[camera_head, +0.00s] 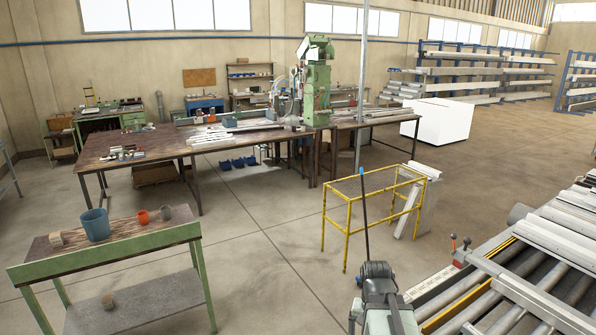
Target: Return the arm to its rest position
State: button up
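No part that I can make out as my gripper shows in the head view, so I cannot see its fingers or whether it holds anything. I also cannot make out my arm for sure. A grey-green machine part (385,306) with a dark round housing stands at the bottom edge, right of the middle. A thin black rod rises behind it. The frame cuts off its lower part.
A green-framed bench (110,260) at front left carries a blue bucket (95,224) and small cups. A yellow frame (349,217) stands mid-right, beside a roller conveyor (505,282) with metal profiles. A long worktable (150,143) lies behind. The floor in the middle is clear.

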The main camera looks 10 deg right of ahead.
jog(key=a+n, duration=0.6)
jog(key=a, duration=0.8)
notch_tip(320, 180, down, 13)
jog(key=b, duration=1.3)
jog(key=shift+w+d+y, duration=0.2)
jog(key=shift+d+y, duration=0.05)
jog(key=shift+y, duration=0.15)
jog(key=shift+d, duration=0.1)
